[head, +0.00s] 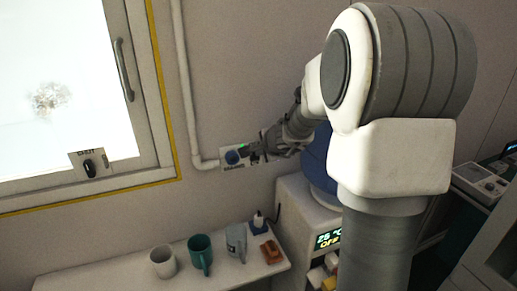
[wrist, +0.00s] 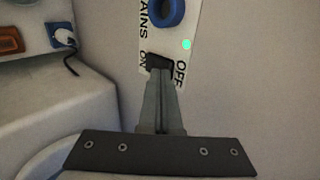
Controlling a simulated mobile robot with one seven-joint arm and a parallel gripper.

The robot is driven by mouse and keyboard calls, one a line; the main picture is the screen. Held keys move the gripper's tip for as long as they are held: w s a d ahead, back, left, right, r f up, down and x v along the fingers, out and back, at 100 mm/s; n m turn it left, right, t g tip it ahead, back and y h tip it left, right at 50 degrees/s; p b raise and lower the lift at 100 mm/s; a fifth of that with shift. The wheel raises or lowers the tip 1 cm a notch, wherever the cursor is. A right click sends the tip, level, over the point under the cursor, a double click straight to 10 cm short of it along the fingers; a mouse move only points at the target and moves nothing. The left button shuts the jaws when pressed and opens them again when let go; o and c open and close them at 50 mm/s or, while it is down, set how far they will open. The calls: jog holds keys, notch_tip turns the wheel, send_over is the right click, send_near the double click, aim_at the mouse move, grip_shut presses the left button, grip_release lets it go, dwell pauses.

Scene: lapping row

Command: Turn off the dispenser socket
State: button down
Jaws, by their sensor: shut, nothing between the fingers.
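A pale wall plate (head: 226,161) lettered MAINS carries a round blue fitting (head: 233,157) and a lit green lamp (wrist: 187,44). In the wrist view, a black rocker switch (wrist: 159,61) sits on it between the words ON and OFF. My gripper (wrist: 162,82) is shut and empty, its fingertips at the switch's lower edge; I cannot tell whether they touch. The fingers partly cover the switch.
The dispenser display (head: 328,239) is lit.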

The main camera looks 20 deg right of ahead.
jog(key=shift+r, duration=0.1)
jog(key=p, duration=0.3)
jog(key=shift+w+g, duration=0.3)
jog(key=shift+r, duration=0.1)
jog(key=shift+r+p, duration=0.65)
jog(key=shift+r, duration=0.05)
